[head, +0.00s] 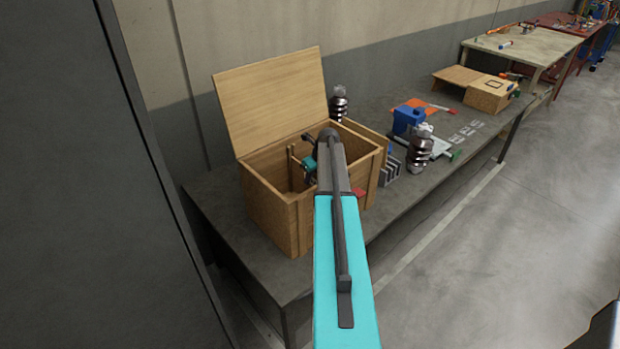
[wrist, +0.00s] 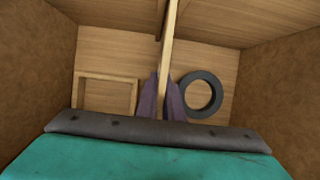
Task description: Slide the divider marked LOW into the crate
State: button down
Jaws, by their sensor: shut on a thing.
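The wooden crate (head: 272,212) stands on the dark bench with its lid (head: 270,98) raised at the back. My arm reaches over the crate, and its end is inside the opening, largely hidden in the head view. In the wrist view my gripper (wrist: 163,100) is shut on a thin, pale wooden divider (wrist: 167,50), seen edge-on between the purple fingers. A pale upright strip, which may be this divider, shows inside the crate in the head view (head: 291,168). No LOW marking is visible. I cannot tell whether the divider is seated in a slot.
A rectangular wooden frame (wrist: 106,77) and a dark ring (wrist: 202,94) show inside the crate, on either side of the divider. On the bench are a ribbed insulator (head: 419,147), a finned grey block (head: 390,166) and a blue block (head: 407,119) to the right.

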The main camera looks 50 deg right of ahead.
jog(key=shift+f, duration=0.4)
jog(key=c, duration=1.8)
grip_release()
jog(key=shift+r, duration=0.15)
jog(key=shift+b+v, duration=1.8)
jog(key=shift+v, duration=5)
jog(key=shift+r, duration=0.1)
